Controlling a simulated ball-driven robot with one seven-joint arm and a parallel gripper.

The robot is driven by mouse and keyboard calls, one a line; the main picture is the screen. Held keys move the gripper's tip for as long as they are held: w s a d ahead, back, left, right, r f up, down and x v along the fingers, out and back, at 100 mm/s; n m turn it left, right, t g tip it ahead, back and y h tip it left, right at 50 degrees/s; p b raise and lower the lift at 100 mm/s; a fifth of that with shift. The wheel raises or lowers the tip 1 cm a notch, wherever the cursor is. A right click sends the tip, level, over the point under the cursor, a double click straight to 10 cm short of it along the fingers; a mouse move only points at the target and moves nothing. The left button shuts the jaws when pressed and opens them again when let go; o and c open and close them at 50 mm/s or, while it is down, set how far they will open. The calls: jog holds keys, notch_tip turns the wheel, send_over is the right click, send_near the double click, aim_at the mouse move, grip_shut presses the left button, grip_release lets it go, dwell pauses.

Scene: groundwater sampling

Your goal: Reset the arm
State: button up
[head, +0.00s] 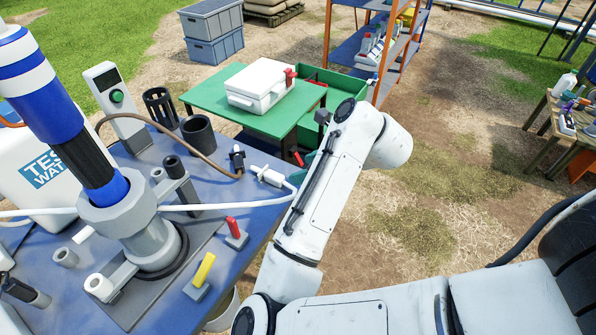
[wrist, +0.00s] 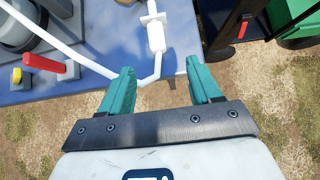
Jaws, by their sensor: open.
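My gripper (wrist: 160,66) is open, with two teal fingers spread apart in the wrist view. Nothing is held between them. It points down over the front edge of the blue table (wrist: 100,70). A white tube (wrist: 75,55) bends in the gap seen between the fingers, with a white inline fitting (wrist: 156,36) just beyond. I cannot tell how far above the tube the fingertips are. In the head view my white arm reaches out past the right edge of the blue table (head: 245,262) and bends at the elbow; it hides most of the gripper.
The blue table carries a blue-striped column (head: 35,70), a red-handled valve (head: 234,232), a yellow-handled valve (head: 203,272) and a white jug (head: 40,165). A green table (head: 205,97) with a white case (head: 262,83) stands behind. Shelves (head: 350,45) are further back. Open ground (head: 440,190) lies right.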

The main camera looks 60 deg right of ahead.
jog(key=shift+r, duration=0.15)
dwell(0.5)
jog(key=s+d+r+n+g+h, duration=0.15)
jog(key=d+n, duration=0.25)
jog(key=n, duration=0.6)
jog(key=s+a+f+n+g, duration=0.3)
jog(key=s+a+f+n, duration=0.4)
jog(key=n, duration=0.5)
jog(key=s+a+f+n+g+y, duration=0.1)
jog(key=s+a+f+n+g, duration=0.2)
jog(key=s+a+f+n, duration=0.4)
jog(key=a+f+n, duration=0.3)
jog(key=a+n, duration=0.2)
jog(key=n, duration=0.1)
jog(key=shift+s+a+f+n, duration=0.2)
jog(key=shift+a+f+n, duration=0.1)
jog(key=shift+a+f, duration=0.1)
